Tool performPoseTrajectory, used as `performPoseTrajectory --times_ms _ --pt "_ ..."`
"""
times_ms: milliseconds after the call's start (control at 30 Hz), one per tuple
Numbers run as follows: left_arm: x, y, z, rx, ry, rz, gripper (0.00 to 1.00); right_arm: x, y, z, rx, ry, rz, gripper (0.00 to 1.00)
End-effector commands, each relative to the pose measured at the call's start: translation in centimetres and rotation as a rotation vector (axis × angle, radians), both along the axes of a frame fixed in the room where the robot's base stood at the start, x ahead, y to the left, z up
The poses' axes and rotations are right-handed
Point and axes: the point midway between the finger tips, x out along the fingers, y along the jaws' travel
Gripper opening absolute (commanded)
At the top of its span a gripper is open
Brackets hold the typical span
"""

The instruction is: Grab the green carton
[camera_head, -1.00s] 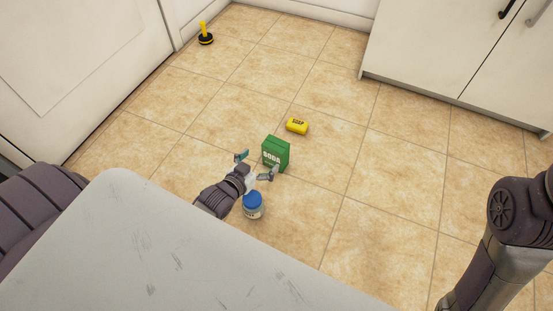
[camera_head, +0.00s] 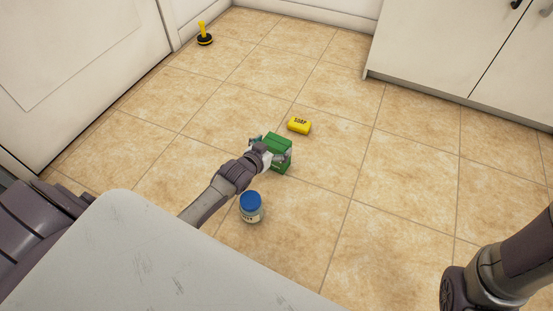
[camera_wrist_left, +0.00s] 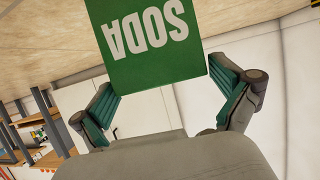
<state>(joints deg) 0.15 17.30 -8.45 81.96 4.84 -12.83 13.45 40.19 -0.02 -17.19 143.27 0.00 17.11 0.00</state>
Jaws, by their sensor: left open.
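The green carton (camera_head: 279,145) stands on the tiled floor near the middle of the head view, partly hidden by my left gripper (camera_head: 270,147). My left gripper is open, with one finger at each side of the carton. There the open fingers of the left gripper (camera_wrist_left: 167,105) lie left and right of the carton's edge. I cannot tell whether either finger touches it. My right gripper is not in view; only part of the right arm shows at the lower right.
A yellow soap pack (camera_head: 299,126) lies just behind the carton. A jar with a blue lid (camera_head: 251,208) stands in front, close to my left arm. A yellow and black plunger (camera_head: 204,35) stands far back left. White cabinets (camera_head: 450,45) are at the right. Floor right of the carton is clear.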

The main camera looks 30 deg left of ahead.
Motion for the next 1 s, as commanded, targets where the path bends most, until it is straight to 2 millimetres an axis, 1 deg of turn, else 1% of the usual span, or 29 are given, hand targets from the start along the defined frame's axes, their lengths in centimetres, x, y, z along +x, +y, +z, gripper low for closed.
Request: performPoseTrajectory --times_ms 33,100,200,400,467,500,567,600,833,867,1000 --pt "0.8 0.0 -0.8 0.001 -0.003 0.0 1.0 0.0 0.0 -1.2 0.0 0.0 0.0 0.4" --pt "1.4 0.0 -0.9 0.001 -0.003 0.0 1.0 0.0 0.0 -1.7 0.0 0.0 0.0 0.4" --pt "1.8 -0.1 -0.8 0.001 -0.001 0.001 1.0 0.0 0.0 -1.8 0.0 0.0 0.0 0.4" --pt "1.8 -0.1 -0.7 0.001 0.0 0.0 1.0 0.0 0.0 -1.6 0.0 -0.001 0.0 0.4" --pt "1.8 -0.1 -0.7 0.001 0.0 0.0 0.92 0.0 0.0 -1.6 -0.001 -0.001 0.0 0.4" --pt "1.8 -0.1 -0.7 0.001 0.0 0.0 0.85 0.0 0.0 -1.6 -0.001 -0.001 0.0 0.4" --pt "1.8 -0.1 -0.7 0.001 0.0 0.0 0.75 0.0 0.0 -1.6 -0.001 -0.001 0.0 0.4" --pt "1.8 -0.1 -0.7 0.001 0.0 0.0 0.68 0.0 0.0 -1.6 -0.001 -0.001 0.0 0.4" --pt "1.7 -0.1 -0.7 0.001 0.0 0.0 0.3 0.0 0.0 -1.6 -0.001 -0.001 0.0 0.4" --pt "1.8 -0.1 -0.6 0.001 -0.002 0.0 0.27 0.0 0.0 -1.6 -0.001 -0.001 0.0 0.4" --pt "1.8 -0.1 -0.6 0.001 -0.002 0.0 0.27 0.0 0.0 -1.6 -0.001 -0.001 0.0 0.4"
